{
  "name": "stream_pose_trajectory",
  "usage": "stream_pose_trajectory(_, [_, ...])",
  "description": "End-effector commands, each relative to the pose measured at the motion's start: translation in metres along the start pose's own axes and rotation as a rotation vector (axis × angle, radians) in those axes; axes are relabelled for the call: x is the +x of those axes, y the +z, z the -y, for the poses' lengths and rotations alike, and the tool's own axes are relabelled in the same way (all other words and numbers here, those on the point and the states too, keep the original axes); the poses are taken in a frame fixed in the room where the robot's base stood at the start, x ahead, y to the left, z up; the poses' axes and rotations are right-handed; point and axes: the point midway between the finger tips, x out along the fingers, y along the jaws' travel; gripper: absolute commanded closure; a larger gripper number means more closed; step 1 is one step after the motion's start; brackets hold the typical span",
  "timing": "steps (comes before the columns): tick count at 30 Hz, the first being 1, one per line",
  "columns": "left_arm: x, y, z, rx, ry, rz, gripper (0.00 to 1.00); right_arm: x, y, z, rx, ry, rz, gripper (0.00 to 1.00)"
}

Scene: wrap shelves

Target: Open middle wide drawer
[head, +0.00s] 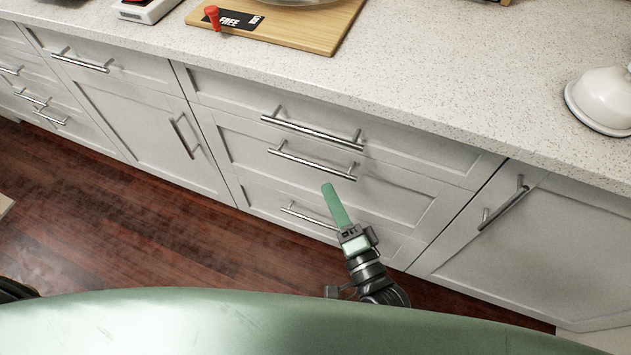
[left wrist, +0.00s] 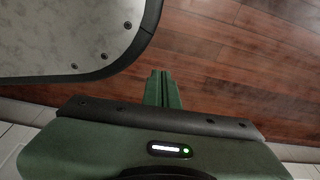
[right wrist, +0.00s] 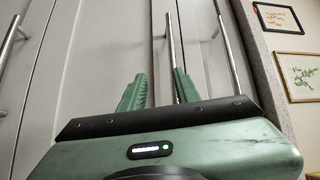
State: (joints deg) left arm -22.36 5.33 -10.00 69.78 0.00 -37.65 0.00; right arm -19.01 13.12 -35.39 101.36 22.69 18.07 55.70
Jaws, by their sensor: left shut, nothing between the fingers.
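The middle wide drawer (head: 240,147) is shut, in a white stack of three drawers. Its long metal handle (head: 312,162) also shows in the right wrist view (right wrist: 171,45). My right gripper (head: 335,192) is in front of the stack, its fingertips close to the right end of that handle. In the right wrist view my right gripper (right wrist: 158,88) is open, turned so its fingers lie either side of the handle's line, with the bar nearer the right finger. I cannot tell whether they touch. My left gripper (left wrist: 163,76) is shut and empty over the floor, in the left wrist view only.
The top drawer's handle (head: 312,133) is just above, and the bottom drawer's handle (head: 308,215) below. A cabinet door with a handle (head: 504,208) is on the right. The counter (head: 420,75) overhangs the drawers. The wooden floor (head: 110,225) is clear at left.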

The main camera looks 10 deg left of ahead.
Motion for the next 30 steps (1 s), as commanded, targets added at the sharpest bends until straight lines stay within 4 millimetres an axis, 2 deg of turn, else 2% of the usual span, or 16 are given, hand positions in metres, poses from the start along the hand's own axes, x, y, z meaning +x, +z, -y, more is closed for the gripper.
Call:
stream_pose_trajectory(1, [0.006,-0.001,0.0,0.0,0.0,-0.002,1.0,0.0,0.002,0.006,0.031,-0.031,-0.004,0.68])
stream_pose_trajectory(5, [0.004,-0.003,0.0,-0.001,-0.001,-0.003,1.0,0.008,0.001,0.018,0.061,-0.057,-0.009,0.68])
stream_pose_trajectory(18, [0.0,-0.008,0.0,-0.001,-0.001,-0.005,1.0,0.071,0.0,0.021,0.056,-0.053,-0.008,0.68])
stream_pose_trajectory(29, [0.0,-0.009,0.001,-0.001,-0.001,-0.006,1.0,0.079,0.0,0.021,0.055,-0.051,-0.007,0.68])
stream_pose_trajectory(30, [0.0,-0.009,0.001,-0.001,-0.001,-0.006,1.0,0.079,0.0,0.021,0.055,-0.051,-0.007,0.71])
